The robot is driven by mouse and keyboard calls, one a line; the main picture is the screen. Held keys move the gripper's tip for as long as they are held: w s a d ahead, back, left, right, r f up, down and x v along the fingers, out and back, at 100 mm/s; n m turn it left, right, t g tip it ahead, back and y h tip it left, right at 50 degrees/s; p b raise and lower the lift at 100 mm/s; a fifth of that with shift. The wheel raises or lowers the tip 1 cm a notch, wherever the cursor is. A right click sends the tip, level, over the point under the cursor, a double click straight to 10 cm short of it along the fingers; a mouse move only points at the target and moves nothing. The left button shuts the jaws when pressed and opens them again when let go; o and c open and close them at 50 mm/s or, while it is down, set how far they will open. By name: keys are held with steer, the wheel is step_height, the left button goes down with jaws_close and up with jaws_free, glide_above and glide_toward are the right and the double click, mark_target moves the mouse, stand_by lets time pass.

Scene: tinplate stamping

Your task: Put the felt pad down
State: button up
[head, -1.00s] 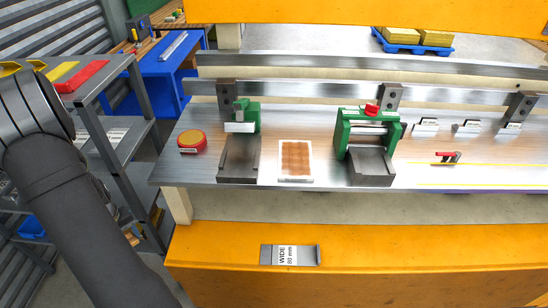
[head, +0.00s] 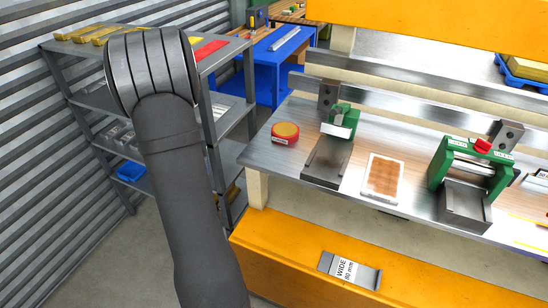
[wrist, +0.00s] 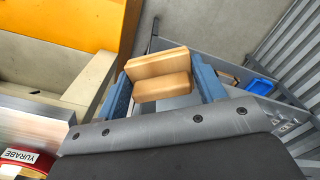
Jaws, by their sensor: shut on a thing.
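My gripper (wrist: 162,92) shows in the wrist view, its two blue fingers shut on a tan, wood-coloured block, which I take for the felt pad (wrist: 160,87). It shows as two tan slabs, one behind the other. A grey shelf surface and floor lie beyond it; I cannot tell how high above them it is held. In the head view my gripper and the held pad are out of sight behind my arm, which stands before the grey shelf rack (head: 212,115).
The rack's top holds yellow pieces (head: 95,33) and a red piece (head: 209,49). The bench (head: 262,157) carries a round red tin (head: 285,133), green presses (head: 343,119) and a brown-patterned plate (head: 383,178). A blue bin (head: 131,171) sits low in the rack. A WIDE plate (head: 349,270) lies on the orange beam.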

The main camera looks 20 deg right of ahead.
steer(key=shift+m, duration=0.8)
steer(key=d+r, duration=0.1)
steer(key=r, duration=0.1)
steer(key=w+r, duration=0.1)
steer(key=r, duration=0.1)
steer(key=d+r, duration=0.1)
steer(key=r, duration=0.1)
steer(key=shift+w+d+r, duration=0.1)
steer(key=shift+w+d, duration=0.25)
steer(key=d+r, duration=0.2)
steer(key=d, duration=0.1)
step_height(320, 180, up, 6)
steer(key=m, duration=0.5)
glide_above(270, 158)
step_height(270, 158, down, 10)
steer(key=shift+s, duration=0.1)
steer(key=shift+f, duration=0.15)
steer(key=o, duration=1)
steer(key=shift+c, duration=0.2)
